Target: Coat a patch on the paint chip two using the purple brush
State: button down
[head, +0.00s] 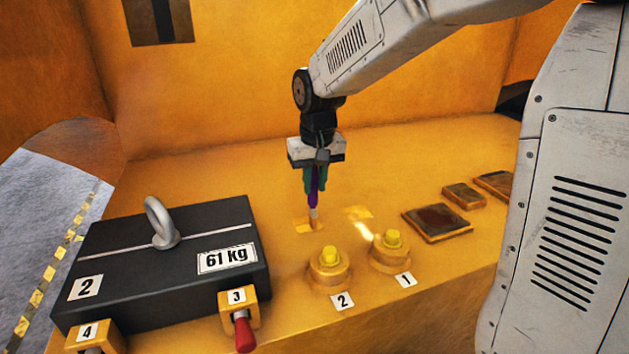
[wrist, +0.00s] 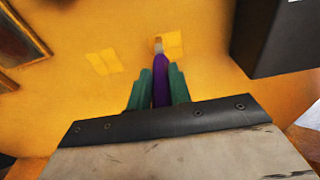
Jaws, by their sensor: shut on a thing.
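My gripper (head: 315,184) is shut on the purple brush (head: 313,196), its teal fingers on either side of the handle. The brush points down, with its tip low over the left paint chip (head: 301,227), a small yellow patch. I cannot tell whether the bristles touch it. A second, similar chip (head: 357,212) lies to the right. In the wrist view my gripper (wrist: 158,74) holds the purple brush (wrist: 160,88), and its tip overlaps the edge of one chip (wrist: 174,42). The other chip (wrist: 103,62) is to the left. I see no numbers on the chips.
A black 61 kg casting (head: 120,250) with a lifting ring stands at left. Two yellow buttons, labelled 2 (head: 329,272) and 1 (head: 391,252), stand in front of the chips. A dark-topped plate (head: 437,222) and smaller ones lie right. A red-handled lever (head: 243,335) is at front.

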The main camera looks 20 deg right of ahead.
notch_tip(320, 180, up, 8)
jog(key=d, duration=0.2)
jog(key=shift+d, duration=0.25)
dwell(0.5)
jog(key=shift+s, duration=0.1)
dwell(0.3)
